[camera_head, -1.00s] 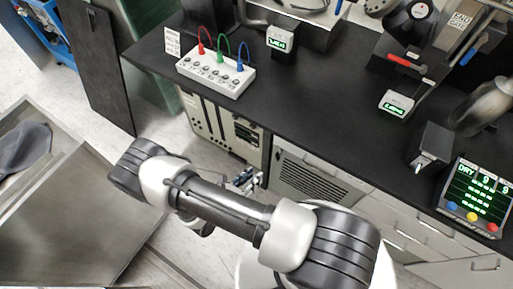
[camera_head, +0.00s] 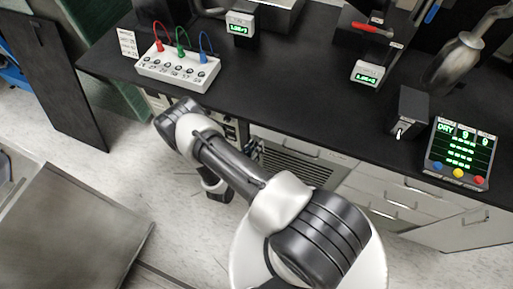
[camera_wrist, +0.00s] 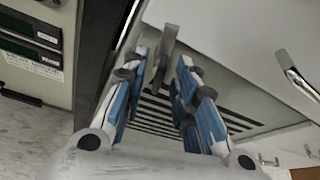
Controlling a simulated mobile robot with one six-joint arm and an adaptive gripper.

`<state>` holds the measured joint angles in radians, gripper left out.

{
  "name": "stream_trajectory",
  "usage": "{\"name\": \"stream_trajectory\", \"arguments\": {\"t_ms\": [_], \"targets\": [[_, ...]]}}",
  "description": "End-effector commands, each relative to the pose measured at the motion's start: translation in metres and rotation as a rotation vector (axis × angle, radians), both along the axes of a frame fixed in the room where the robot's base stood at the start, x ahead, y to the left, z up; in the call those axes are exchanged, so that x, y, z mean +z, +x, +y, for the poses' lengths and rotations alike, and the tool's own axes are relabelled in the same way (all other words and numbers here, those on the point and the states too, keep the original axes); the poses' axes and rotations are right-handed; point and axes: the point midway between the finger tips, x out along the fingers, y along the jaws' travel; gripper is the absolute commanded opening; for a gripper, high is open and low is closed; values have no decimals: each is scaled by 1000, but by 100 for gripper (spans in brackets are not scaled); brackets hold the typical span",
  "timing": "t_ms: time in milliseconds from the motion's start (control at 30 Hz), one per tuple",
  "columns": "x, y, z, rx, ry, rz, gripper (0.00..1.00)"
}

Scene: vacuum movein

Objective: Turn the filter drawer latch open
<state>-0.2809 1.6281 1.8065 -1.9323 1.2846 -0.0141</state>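The filter drawer (camera_head: 290,166) is a pale panel with dark louvres, set under the black bench in the head view. Its louvres (camera_wrist: 158,118) show behind my fingers in the wrist view. A grey lever-like latch (camera_wrist: 167,46) stands out near the drawer's upper left part. My gripper (camera_wrist: 162,64) has blue and white fingers and is open. The latch shows between the two fingertips, with gaps on both sides; I cannot tell how deep it lies between them. In the head view my arm hides most of the gripper.
A pale rack unit (camera_wrist: 31,48) stands left of the drawer, beyond a dark gap. A metal handle (camera_wrist: 296,76) projects at right. The black bench top (camera_head: 290,92) overhangs the front. A metal table (camera_head: 75,230) stands at left, with clear floor (camera_head: 175,200) between.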

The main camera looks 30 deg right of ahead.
Motion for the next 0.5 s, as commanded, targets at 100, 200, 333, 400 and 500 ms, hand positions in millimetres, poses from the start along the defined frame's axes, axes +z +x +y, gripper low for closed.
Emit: {"name": "stream_trajectory", "arguments": {"t_ms": [100,200,333,400,500], "targets": [[-5,6,-10,-3,0,-3,27],[-6,8,-13,0,-1,-2,27],[-6,9,-14,1,-1,-2,27],[-6,9,-14,1,-1,-2,27],[-6,9,-14,1,-1,-2,25]]}}
